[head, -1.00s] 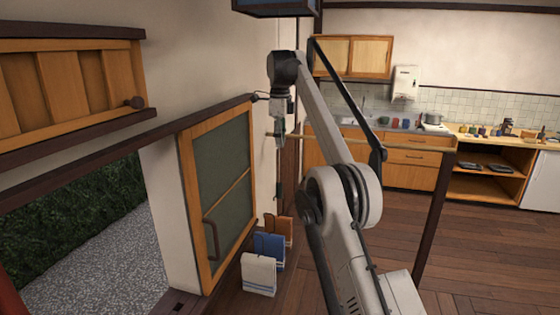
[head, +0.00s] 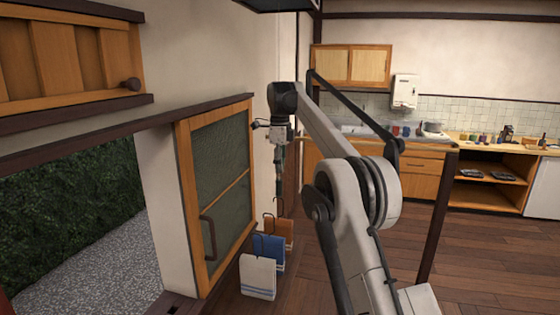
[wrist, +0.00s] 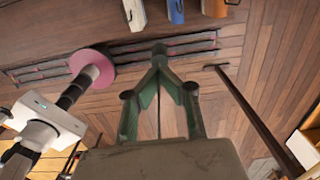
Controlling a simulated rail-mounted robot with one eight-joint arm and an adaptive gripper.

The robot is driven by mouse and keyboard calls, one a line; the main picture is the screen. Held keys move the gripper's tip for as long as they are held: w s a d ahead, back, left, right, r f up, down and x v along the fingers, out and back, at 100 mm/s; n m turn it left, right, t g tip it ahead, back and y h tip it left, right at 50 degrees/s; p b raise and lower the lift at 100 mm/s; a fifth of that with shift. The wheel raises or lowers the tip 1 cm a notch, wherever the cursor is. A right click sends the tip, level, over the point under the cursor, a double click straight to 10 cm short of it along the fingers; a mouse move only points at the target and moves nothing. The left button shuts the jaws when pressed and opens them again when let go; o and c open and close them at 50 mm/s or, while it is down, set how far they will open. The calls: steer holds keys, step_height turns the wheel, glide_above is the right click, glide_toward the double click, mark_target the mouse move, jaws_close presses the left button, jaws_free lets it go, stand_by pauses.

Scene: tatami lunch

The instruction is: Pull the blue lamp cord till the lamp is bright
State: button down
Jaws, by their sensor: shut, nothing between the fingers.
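No blue lamp cord can be made out in either view. A dark square-edged fixture, perhaps the lamp (head: 285,5), is cut off by the top edge of the head view; its underside looks dark grey.
The glazed door (head: 222,190) stands to the left. A dark post (head: 437,215) stands at right. Wooden floor (head: 500,245) is open toward the kitchen counter.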

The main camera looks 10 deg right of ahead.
mark_target(280, 180)
steer(key=shift+f, duration=1.4)
step_height(280, 180, down, 4)
steer(key=shift+f+b, duration=0.1)
steer(key=shift+b, duration=0.85)
steer(key=shift+r+p, duration=0.6)
steer(key=shift+r, duration=0.05)
step_height(280, 180, up, 13)
steer(key=p, duration=0.4)
steer(key=shift+s, duration=0.1)
